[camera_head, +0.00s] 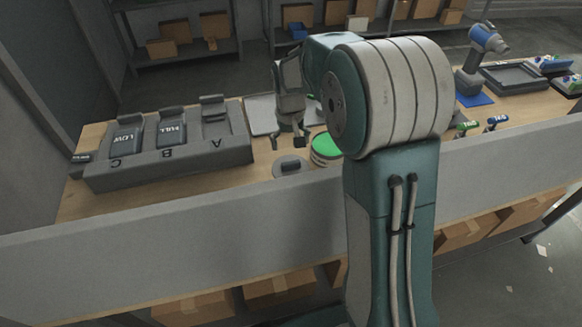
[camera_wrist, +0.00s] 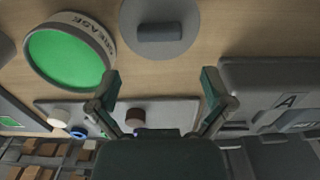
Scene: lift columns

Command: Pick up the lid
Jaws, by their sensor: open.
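The lid (camera_head: 290,167) is a round grey disc with a dark bar handle on top. It lies flat on the wooden bench, left of the open green grease tin (camera_head: 326,148). In the wrist view the lid (camera_wrist: 160,33) is at the top centre, partly cut off by the frame edge, and the tin (camera_wrist: 68,55) is at the upper left, marked "GREASE". My gripper (camera_head: 288,141) is above the bench, behind the lid in the head view. In the wrist view its fingers (camera_wrist: 160,86) are spread wide, with nothing between them and the lid beyond their tips.
A grey holder (camera_head: 170,156) with slots A, B and C stands left; B and C hold blocks marked "FULL" and "LOW". A grey plate (camera_wrist: 180,110) with knobs lies near the fingers. A grey panel (camera_head: 180,226) runs along the bench's near edge. A drill (camera_head: 482,58) stands far right.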

